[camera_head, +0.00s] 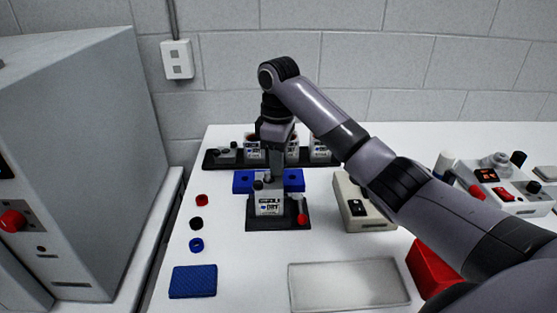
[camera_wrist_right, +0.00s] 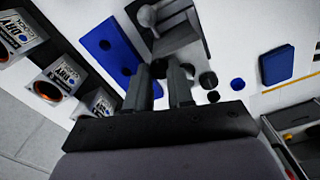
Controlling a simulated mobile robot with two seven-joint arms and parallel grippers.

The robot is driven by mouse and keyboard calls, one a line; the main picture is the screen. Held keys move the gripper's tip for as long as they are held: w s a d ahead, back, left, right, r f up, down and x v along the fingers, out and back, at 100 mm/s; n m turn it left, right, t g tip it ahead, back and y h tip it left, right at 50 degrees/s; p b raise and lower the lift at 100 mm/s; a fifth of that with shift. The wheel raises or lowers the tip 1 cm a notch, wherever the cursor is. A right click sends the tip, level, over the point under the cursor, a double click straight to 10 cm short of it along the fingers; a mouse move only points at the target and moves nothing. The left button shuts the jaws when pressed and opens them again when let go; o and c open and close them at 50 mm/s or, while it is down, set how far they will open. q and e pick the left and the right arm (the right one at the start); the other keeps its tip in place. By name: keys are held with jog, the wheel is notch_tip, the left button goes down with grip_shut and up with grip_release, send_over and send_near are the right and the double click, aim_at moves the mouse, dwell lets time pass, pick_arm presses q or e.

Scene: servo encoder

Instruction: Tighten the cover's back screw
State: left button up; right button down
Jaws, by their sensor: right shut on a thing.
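A white, labelled servo encoder unit (camera_head: 269,205) stands on a black base plate (camera_head: 290,224) in the middle of the table. My right gripper (camera_head: 275,178) points down at the top rear of the unit, in front of a blue block with holes (camera_head: 294,180). In the right wrist view, my right gripper's fingers (camera_wrist_right: 167,82) are close together and shut on a small dark piece (camera_wrist_right: 159,67) beside the grey unit (camera_wrist_right: 178,38). Whether this is the cover's back screw cannot be made out. My left gripper is not in view.
A red-tipped tool (camera_head: 301,214) stands right of the unit. A black rack (camera_head: 212,160) with several labelled units is behind. Red, black and blue caps (camera_head: 196,245) lie left. A beige box (camera_head: 364,212), a clear tray (camera_head: 347,286) and a blue pad (camera_head: 193,282) surround free table.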

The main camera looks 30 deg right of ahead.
jog(key=m, duration=0.5)
jog(key=shift+r+m, duration=0.1)
jog(key=shift+m, duration=0.3)
jog(key=m, duration=0.4)
jog(key=shift+w, duration=0.1)
jog(key=m, duration=0.5)
jog(key=shift+r, duration=0.1)
jog(key=m, duration=0.4)
jog(key=shift+m, duration=0.3)
jog(key=m, duration=0.9)
jog(key=shift+d+m, duration=0.1)
jog(key=shift+m, duration=0.3)
jog(key=m, duration=0.4)
jog(key=shift+m, duration=0.3)
jog(key=m, duration=0.4)
jog(key=shift+m, duration=0.4)
